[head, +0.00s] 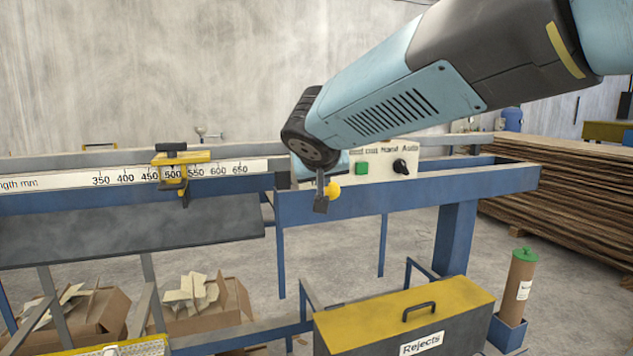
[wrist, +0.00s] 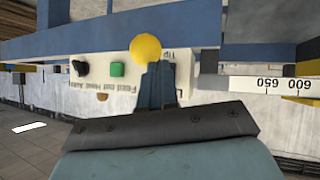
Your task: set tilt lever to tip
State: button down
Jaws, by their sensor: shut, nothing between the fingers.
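The tilt lever's yellow ball knob (head: 333,191) shows at the blue frame rail in the head view, just right of my gripper's tip. My gripper (head: 321,200) points down in front of the rail, shut and empty. In the wrist view the yellow knob (wrist: 146,48) sits just beyond the tips of my gripper (wrist: 158,66), slightly left of them. I cannot tell whether they touch. A label that seems to read "Tip" (wrist: 168,54) is partly visible beside the knob. The lever's shaft is hidden.
A white control panel (head: 382,162) with a green button (head: 362,168) and a black selector (head: 400,166) stands behind the rail. A ruler (head: 125,178) carries a yellow stop (head: 180,157) at left. The yellow-lidded Rejects box (head: 405,312) stands below.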

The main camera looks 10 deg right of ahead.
jog(key=a+v, duration=0.2)
jog(key=v, duration=1.1)
jog(key=shift+a+f, duration=0.25)
jog(key=shift+a, duration=0.05)
jog(key=shift+w, duration=0.15)
jog(key=s+d+f+g+y, duration=0.1)
jog(key=s+d+f+g, duration=0.1)
jog(key=s+d+f, duration=0.3)
jog(key=s+d+f+g+y, duration=0.1)
jog(key=s+d+f+g, duration=0.2)
jog(key=d+f, duration=0.7)
jog(key=shift+s+d+f, duration=0.35)
jog(key=shift+s+f, duration=0.5)
jog(key=shift+s, duration=0.4)
